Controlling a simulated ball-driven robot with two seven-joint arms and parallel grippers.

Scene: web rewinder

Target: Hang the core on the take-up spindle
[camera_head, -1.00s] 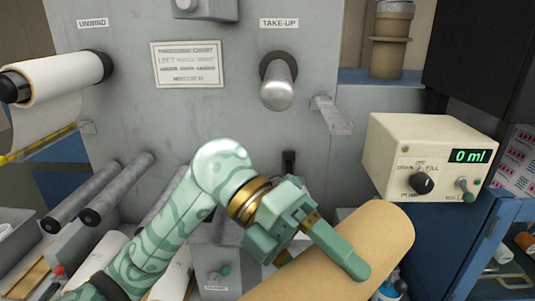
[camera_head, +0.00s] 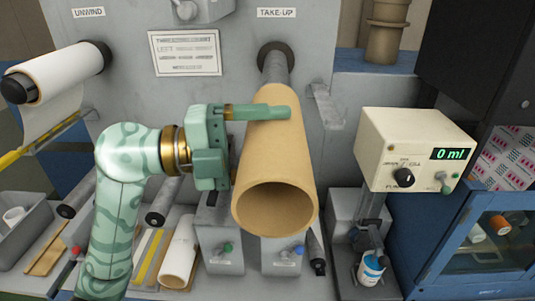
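The core (camera_head: 275,150) is a tan, hollow cardboard tube pointing toward me, with its open near end low in the middle of the view. My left gripper (camera_head: 255,148) holds it from the left side, one finger lying across its top; the lower finger is mostly hidden. The take-up spindle (camera_head: 273,66) is a grey rod on the machine panel under the TAKE-UP label (camera_head: 276,13). The spindle's tip is hidden by the core's far end, which lines up with it. I cannot tell whether the core is around the spindle or just in front. My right gripper is out of view.
A cream pump box (camera_head: 415,150) reading 0 ml stands at the right, above a white bottle (camera_head: 370,268). A metal bracket (camera_head: 327,105) juts out right of the spindle. The unwind roll (camera_head: 58,72) is at the left. Grey rollers (camera_head: 163,203) and a paper roll (camera_head: 180,250) lie below.

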